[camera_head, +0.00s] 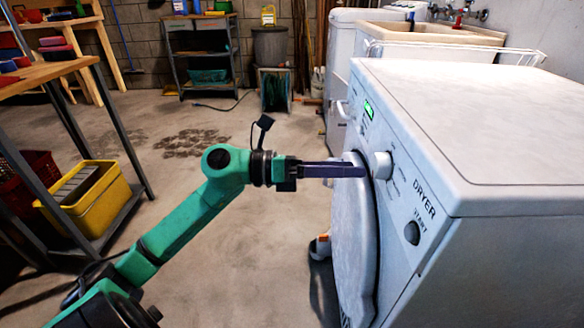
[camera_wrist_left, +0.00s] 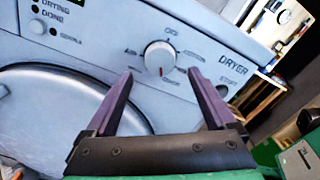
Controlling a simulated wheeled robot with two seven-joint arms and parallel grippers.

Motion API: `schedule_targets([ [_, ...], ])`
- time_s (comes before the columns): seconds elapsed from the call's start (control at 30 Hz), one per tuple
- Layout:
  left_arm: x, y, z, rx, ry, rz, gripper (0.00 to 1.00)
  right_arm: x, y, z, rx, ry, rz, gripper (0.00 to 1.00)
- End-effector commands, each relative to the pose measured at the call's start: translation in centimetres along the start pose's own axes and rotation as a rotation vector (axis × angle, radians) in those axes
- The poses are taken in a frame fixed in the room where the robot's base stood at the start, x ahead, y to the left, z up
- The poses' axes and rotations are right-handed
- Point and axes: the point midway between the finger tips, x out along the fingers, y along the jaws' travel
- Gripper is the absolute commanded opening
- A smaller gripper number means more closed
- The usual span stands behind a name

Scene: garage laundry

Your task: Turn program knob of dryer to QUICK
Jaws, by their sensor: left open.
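The white dryer (camera_head: 470,130) stands at the right in the head view. Its round white program knob (camera_head: 380,165) sticks out of the front panel. In the left wrist view, the knob (camera_wrist_left: 160,58) has a red mark on its lower part and small labels around it, too small to read surely. My left gripper (camera_head: 358,171) is level with the knob and close in front of it. In the left wrist view, the open purple fingers (camera_wrist_left: 160,75) stand apart to the lower left and lower right of the knob. My right gripper is out of view.
The round dryer door (camera_head: 352,245) bulges below the knob. A START button (camera_head: 412,233) and a lit green display (camera_head: 368,109) share the panel. A workbench (camera_head: 50,72) with a yellow bin (camera_head: 88,205) stands left. The middle floor is open.

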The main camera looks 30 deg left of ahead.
Motion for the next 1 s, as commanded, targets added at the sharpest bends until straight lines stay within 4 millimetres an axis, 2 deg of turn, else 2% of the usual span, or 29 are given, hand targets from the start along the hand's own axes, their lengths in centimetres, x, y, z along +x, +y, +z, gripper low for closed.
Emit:
schedule_targets([
  [0.2,-6.5,0.1,-0.1,-0.005,-0.001,0.002,0.89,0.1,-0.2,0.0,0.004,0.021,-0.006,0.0],
  [0.3,-8.7,0.1,0.0,-0.004,-0.001,0.003,0.89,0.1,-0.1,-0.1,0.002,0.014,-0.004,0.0],
  [0.4,-10.0,0.0,-0.1,-0.001,0.001,0.001,0.89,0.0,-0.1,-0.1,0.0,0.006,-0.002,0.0],
  [0.53,-10.5,0.0,-0.1,0.0,0.002,-0.001,0.89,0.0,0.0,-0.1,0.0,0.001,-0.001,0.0],
  [1.0,-10.3,0.1,0.1,-0.015,-0.02,0.002,0.89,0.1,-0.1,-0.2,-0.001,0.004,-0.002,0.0],
])
